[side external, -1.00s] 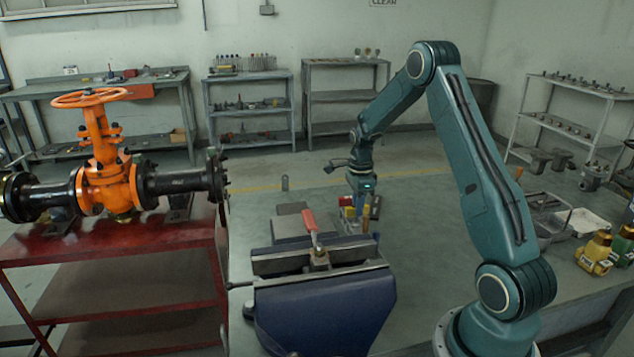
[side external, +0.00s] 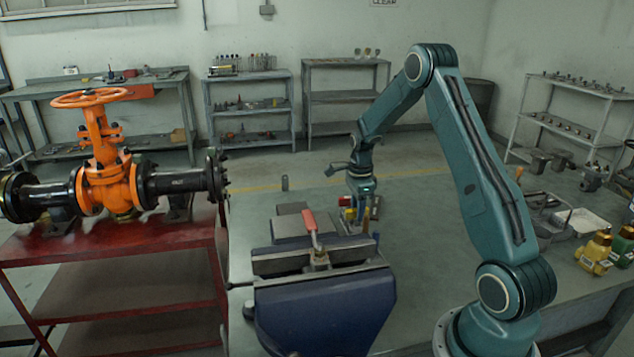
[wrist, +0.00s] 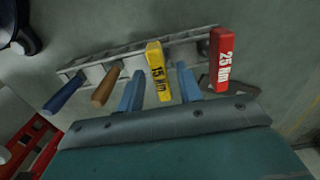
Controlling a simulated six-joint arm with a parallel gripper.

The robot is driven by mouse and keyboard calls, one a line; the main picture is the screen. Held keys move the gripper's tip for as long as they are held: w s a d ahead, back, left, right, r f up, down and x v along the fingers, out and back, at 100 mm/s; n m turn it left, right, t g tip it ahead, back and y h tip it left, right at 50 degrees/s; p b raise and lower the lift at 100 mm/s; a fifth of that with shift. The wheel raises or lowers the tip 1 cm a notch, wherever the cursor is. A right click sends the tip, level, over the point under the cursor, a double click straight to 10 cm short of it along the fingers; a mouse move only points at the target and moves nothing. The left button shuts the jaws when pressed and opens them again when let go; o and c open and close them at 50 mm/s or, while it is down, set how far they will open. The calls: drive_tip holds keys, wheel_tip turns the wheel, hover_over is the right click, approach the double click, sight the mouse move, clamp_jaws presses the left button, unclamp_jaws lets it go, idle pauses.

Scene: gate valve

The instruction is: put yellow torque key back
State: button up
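The yellow torque key (wrist: 158,72), marked 15 Nm, stands at a slotted metal rack (wrist: 188,48) in the wrist view. My gripper (wrist: 160,84) has its two blue-grey fingers apart, one on each side of the yellow key. A gap shows between the key and each finger. Whether the key is fully seated is hidden by its own handle. In the side view, my gripper (side external: 361,198) is low over the rack on the bench, and the fingertips are too small to make out.
A red key (wrist: 221,60), marked 25 Nm, is close to the right finger. Wooden-handled (wrist: 105,86) and blue-handled (wrist: 66,92) tools are at the rack's left. A blue vise (side external: 322,300) with a red-handled tool (side external: 310,221) stands in front of the rack.

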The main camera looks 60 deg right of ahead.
drive_tip(key=shift+r, duration=0.15)
wheel_tip(320, 180, up, 12)
idle(0.6)
idle(0.5)
